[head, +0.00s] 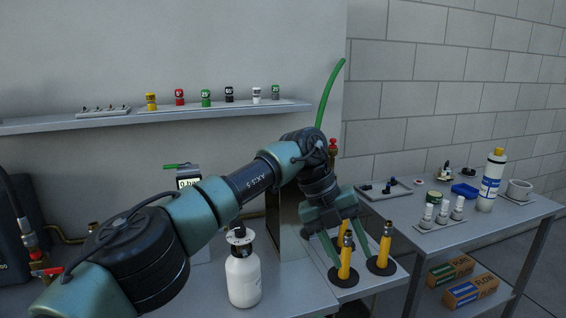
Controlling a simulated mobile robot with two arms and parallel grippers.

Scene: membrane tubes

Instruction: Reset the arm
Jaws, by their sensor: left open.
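My left arm comes in from the left and bends down at the wrist in the middle of the view. My left gripper (350,257) points downward with its two green fingers spread open. My right gripper is not in view.
A white bottle (243,277) stands on the bench below my forearm. A wall shelf (65,124) holds several coloured caps. Boxes (470,290) lie underneath.

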